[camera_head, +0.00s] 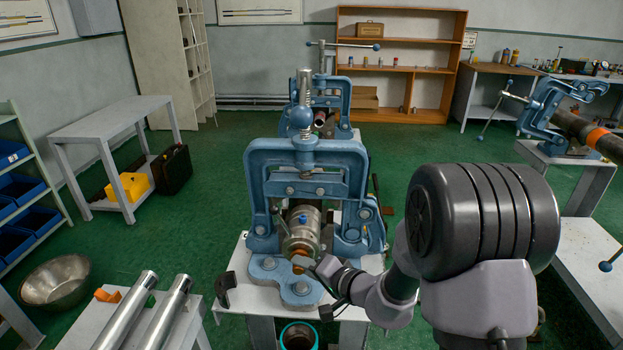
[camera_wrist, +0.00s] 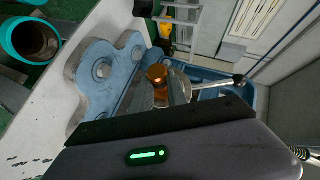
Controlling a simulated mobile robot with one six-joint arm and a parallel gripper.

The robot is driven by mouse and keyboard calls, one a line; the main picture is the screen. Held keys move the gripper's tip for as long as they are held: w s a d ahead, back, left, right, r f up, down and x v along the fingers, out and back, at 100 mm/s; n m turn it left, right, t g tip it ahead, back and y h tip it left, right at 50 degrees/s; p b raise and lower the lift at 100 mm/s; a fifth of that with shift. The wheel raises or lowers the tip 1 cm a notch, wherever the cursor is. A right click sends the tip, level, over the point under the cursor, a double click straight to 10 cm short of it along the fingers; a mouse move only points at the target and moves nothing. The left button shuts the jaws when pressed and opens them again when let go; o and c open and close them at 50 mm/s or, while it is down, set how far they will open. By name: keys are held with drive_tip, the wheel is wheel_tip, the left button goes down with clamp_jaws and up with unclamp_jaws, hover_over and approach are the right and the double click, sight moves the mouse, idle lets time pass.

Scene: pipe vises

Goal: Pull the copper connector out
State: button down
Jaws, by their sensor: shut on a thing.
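The copper connector (camera_head: 302,261) sits at the near end of the silver pipe fitting (camera_head: 301,232), which is held in the blue pipe vise (camera_head: 262,182). My gripper (camera_head: 316,266) reaches in from the right, low at the front of the vise, and is shut on the copper connector. In the wrist view the copper connector (camera_wrist: 157,75) shows as a small orange-brown piece beside the vise's blue base (camera_wrist: 92,75). The far part of the connector is hidden.
The vise stands on a white table (camera_head: 232,290). Two silver pipes (camera_head: 160,310) lie on a table at the front left. A second vise (camera_head: 330,95) stands behind.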

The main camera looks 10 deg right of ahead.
drive_tip(key=shift+s+b, duration=0.35)
drive_tip(key=shift+s, duration=0.05)
drive_tip(key=s+b, duration=0.1)
drive_tip(key=s, duration=0.1)
drive_tip(key=s+a, duration=0.1)
drive_tip(key=s, duration=0.2)
drive_tip(key=shift+b, duration=0.4)
